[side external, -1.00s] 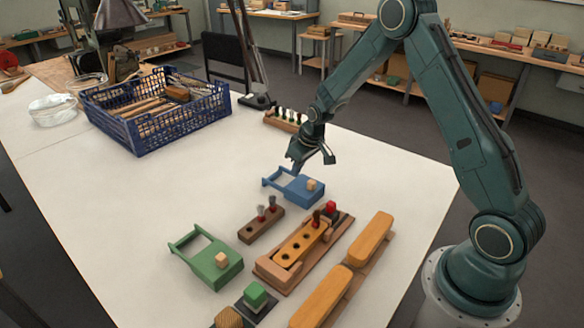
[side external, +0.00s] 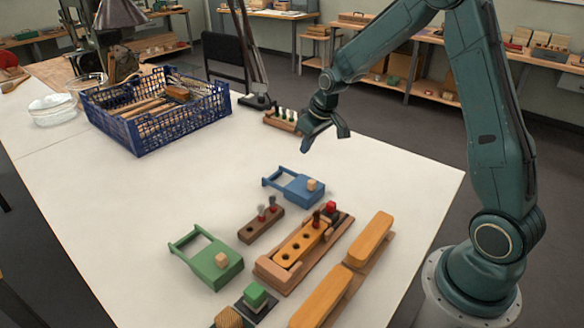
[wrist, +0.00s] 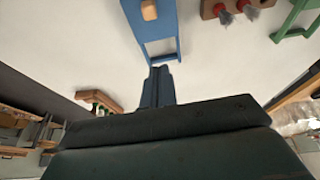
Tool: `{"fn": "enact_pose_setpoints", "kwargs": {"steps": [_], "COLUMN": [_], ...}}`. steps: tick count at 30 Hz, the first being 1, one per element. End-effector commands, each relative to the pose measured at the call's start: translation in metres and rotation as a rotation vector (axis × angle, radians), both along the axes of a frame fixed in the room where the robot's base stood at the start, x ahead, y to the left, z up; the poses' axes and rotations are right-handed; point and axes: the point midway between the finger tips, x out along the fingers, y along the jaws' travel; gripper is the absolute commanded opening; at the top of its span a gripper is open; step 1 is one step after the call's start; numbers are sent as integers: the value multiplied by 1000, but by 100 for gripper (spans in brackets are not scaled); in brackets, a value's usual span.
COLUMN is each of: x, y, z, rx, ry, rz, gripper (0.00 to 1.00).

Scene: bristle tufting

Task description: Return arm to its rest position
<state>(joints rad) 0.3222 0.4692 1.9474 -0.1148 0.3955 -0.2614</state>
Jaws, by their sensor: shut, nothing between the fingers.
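My gripper (side external: 324,146) is in the air above the white table, behind and to the right of the blue tray-like piece with a handle (side external: 298,187) in the side view. It is shut and holds nothing. In the wrist view my shut fingers (wrist: 158,75) point toward the blue piece (wrist: 155,30), which lies on the table apart from them. A small light wooden block (side external: 312,185) sits on the blue piece.
A green handled piece (side external: 215,265), a brown holder (side external: 258,226) with two tufts and an orange holed block (side external: 300,242) in a wooden fixture stand in front. A blue crate (side external: 150,130) is at the left. A wooden rack (side external: 280,122) stands near the far edge.

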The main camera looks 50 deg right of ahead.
Motion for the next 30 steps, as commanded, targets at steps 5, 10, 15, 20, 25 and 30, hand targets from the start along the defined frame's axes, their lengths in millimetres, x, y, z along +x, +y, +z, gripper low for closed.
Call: {"fn": "enact_pose_setpoints", "kwargs": {"steps": [5, 10, 15, 20, 25, 30], "x": [-1, -9, -26, -50, -78, -110], "y": [2, 10, 26, 43, 61, 77], "z": [4, 21, 52, 83, 112, 136], "rx": [-1, -4, -11, -17, -22, -23], "ry": [-3, -9, -22, -35, -50, -65], "rz": [1, 4, 8, 10, 10, 11], "gripper": [0, 0, 0, 0, 0, 0]}}
